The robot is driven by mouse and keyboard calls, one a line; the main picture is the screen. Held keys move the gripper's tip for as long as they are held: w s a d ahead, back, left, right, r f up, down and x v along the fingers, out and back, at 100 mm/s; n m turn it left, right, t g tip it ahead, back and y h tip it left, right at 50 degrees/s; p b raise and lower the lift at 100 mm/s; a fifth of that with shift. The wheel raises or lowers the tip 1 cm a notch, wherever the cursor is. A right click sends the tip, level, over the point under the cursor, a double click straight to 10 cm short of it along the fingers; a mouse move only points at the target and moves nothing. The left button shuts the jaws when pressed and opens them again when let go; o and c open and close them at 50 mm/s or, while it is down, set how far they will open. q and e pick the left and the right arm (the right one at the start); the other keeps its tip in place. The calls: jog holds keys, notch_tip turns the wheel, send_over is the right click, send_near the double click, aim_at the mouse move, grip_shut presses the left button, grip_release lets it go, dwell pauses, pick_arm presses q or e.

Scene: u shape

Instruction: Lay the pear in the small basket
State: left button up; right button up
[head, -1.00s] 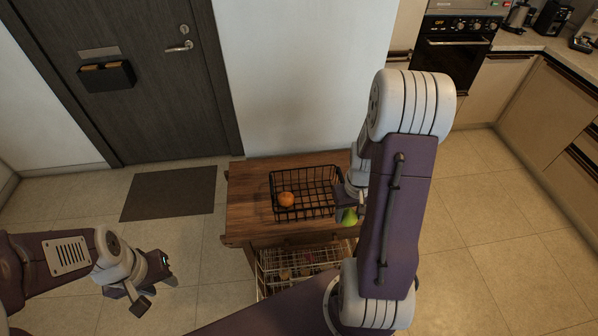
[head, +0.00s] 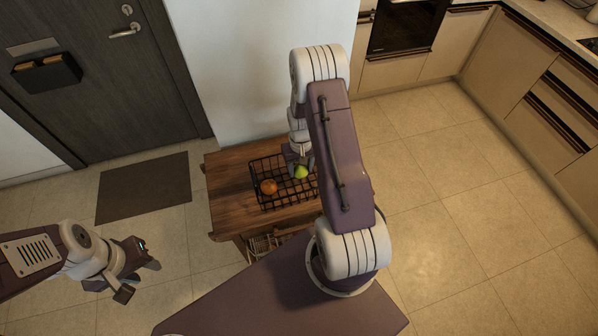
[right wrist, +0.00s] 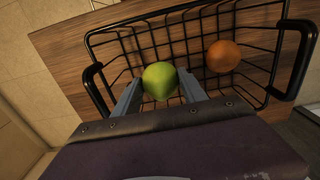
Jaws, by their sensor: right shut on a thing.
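The green pear (head: 301,172) is between the fingers of my right gripper (head: 298,165), over the right part of the black wire basket (head: 262,202). In the right wrist view the pear (right wrist: 159,80) sits between the two grey fingertips (right wrist: 158,88), with the basket's wire floor behind it. Whether the pear touches the basket floor cannot be told. My right arm hides part of the basket's right side in the head view. My left gripper (head: 135,272) is empty, with its fingers apart, off to the left over the floor.
An orange (head: 268,187) lies in the left part of the basket; it also shows in the right wrist view (right wrist: 223,56). The basket stands on a wooden cart (head: 228,195) with a wire rack (head: 262,246) below. A dark mat (head: 145,188) lies on the floor.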

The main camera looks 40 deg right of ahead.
aim_at(300, 175)
jog(key=shift+s, duration=0.15)
jog(key=f, duration=0.1)
jog(key=f+p, duration=0.1)
jog(key=f, duration=0.2)
jog(key=shift+w+f, duration=0.15)
jog(key=shift+w, duration=0.2)
jog(key=shift+s, duration=0.1)
jog(key=shift+s+f, duration=0.15)
jog(key=shift+f, duration=0.05)
jog(key=o, duration=1.4)
jog(key=shift+r, duration=0.1)
jog(key=shift+o, duration=0.2)
